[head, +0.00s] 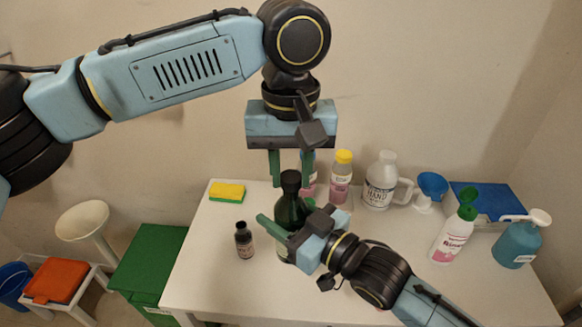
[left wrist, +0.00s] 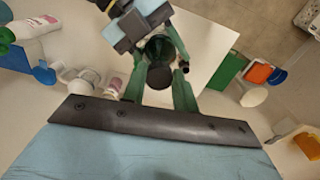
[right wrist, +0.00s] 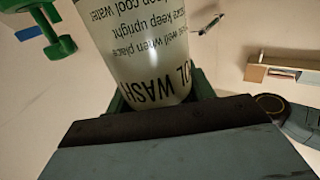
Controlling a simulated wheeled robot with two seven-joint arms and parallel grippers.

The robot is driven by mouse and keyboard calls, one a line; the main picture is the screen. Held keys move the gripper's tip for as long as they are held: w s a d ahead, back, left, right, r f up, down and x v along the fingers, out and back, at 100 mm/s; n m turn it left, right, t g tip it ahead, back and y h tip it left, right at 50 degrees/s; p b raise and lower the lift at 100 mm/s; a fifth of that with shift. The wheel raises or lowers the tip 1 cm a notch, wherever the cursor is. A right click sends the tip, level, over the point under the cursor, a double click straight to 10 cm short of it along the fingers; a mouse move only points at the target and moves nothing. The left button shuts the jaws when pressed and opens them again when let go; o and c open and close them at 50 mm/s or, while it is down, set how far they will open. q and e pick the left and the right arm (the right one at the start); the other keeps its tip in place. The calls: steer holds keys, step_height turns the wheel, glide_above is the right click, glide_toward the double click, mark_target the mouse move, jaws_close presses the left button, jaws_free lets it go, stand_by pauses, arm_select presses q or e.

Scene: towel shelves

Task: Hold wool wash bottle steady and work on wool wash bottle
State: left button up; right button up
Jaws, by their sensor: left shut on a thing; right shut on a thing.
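The wool wash bottle (head: 291,209) is dark green with a black cap (head: 290,179) and stands upright near the table's left front. My right gripper (head: 292,228) is shut around its body from the right front. In the right wrist view its pale label (right wrist: 145,50) reads upside down, between the green fingers. My left gripper (head: 290,172) points down from above, its fingers on either side of the cap. The left wrist view shows the cap (left wrist: 160,75) between those fingers (left wrist: 159,82). The exact contact at the cap is hard to see.
A small dark bottle (head: 244,241) stands just left. A yellow-green sponge (head: 227,191) lies behind it.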

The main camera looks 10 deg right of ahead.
arm_select(q)
steer(key=shift+f, duration=0.6)
